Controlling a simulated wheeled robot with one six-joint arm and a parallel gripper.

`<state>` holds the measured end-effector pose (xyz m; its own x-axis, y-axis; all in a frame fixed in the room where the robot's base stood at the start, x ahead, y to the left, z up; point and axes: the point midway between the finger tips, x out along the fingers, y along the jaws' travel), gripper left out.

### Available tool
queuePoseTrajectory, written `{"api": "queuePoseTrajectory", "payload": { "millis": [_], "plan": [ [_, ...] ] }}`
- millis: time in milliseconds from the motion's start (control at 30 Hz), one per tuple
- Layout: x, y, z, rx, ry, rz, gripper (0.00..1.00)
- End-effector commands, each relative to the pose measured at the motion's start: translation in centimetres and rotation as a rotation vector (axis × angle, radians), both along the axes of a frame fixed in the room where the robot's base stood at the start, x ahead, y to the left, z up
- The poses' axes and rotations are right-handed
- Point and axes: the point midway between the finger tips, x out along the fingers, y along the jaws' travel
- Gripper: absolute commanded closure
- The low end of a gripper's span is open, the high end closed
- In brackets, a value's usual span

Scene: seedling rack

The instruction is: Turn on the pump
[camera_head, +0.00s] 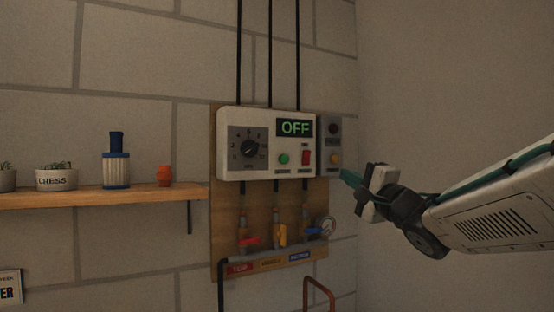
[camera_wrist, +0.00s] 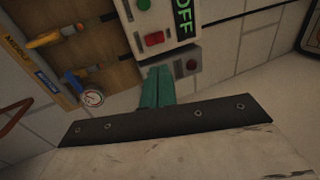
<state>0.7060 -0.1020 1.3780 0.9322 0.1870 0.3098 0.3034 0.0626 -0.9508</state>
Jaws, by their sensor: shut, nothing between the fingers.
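A white control box (camera_head: 232,166) hangs on a wooden board and its green display (camera_head: 295,127) reads OFF. It has a numbered dial (camera_head: 250,148), a green button (camera_head: 283,158) and a red switch (camera_head: 306,157); their small labels are unreadable. A narrow grey box (camera_head: 323,147) at its right side has a dark round part (camera_head: 333,128) and a yellow-orange one (camera_head: 334,159). My gripper (camera_head: 346,177) is shut and empty, just right of and below the grey box. In the wrist view its teal fingers (camera_wrist: 158,73) appear below the red switch (camera_wrist: 154,39); contact cannot be told.
Below are red (camera_head: 249,241), yellow (camera_head: 280,236) and blue (camera_head: 308,231) valve handles and a gauge (camera_head: 327,225). A shelf (camera_head: 120,194) at left holds pots and a blue-and-white container (camera_head: 116,168). The wall at right is bare.

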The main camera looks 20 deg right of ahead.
Motion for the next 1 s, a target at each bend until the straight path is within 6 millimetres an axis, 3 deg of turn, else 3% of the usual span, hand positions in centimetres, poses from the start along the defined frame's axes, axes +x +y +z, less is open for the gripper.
{"api": "queuePoseTrajectory", "payload": {
  "millis": [267, 800, 1000],
  "plan": [
    [0.8, 0.2, 0.3, 0.0, 0.0, 0.001, 1.0],
    [10.6, 2.1, 3.4, -0.001, 0.002, 0.0, 1.0],
    [12.6, 2.5, 4.1, -0.001, 0.001, -0.001, 1.0]
  ]
}}
